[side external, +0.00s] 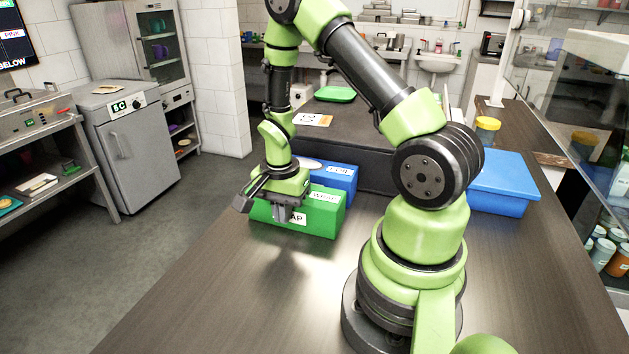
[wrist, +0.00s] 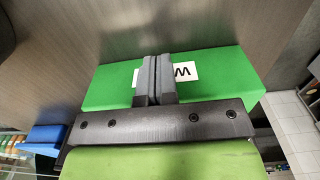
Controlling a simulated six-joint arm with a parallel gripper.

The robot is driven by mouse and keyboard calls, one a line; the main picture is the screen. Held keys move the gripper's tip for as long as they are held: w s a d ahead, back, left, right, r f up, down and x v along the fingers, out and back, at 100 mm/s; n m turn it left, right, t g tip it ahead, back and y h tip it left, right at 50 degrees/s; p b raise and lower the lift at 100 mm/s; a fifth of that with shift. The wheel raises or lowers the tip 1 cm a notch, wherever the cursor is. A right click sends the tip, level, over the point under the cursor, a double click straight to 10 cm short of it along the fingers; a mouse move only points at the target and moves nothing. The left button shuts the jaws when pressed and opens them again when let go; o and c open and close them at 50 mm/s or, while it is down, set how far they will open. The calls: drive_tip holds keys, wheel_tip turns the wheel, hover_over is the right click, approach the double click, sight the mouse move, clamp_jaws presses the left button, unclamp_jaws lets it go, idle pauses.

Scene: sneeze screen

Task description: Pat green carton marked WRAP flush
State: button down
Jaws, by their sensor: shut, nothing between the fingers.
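The green carton marked WRAP (side external: 325,220) stands on the dark wooden counter, next to a blue carton (side external: 342,180) whose label reads roughly COIL. My gripper (side external: 284,215) is shut and empty, pointing down at the near face of the green carton. Its fingers cover part of the label on that face. In the wrist view the closed fingers (wrist: 155,68) lie over the green carton (wrist: 225,75), with a W showing beside them. I cannot tell whether the fingertips touch the carton.
A blue bin (side external: 500,185) stands on the counter right of my arm base. A yellow-lidded jar (side external: 487,130) is behind it, and a glass screen (side external: 570,110) runs along the right. The front left counter (side external: 220,290) is clear.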

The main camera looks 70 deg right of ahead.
drive_tip(key=shift+d, duration=0.15)
idle(0.3)
drive_tip(key=shift+d, duration=1.75)
drive_tip(key=shift+a, duration=0.15)
drive_tip(key=shift+a, duration=0.6)
wheel_tip(320, 180, up, 9)
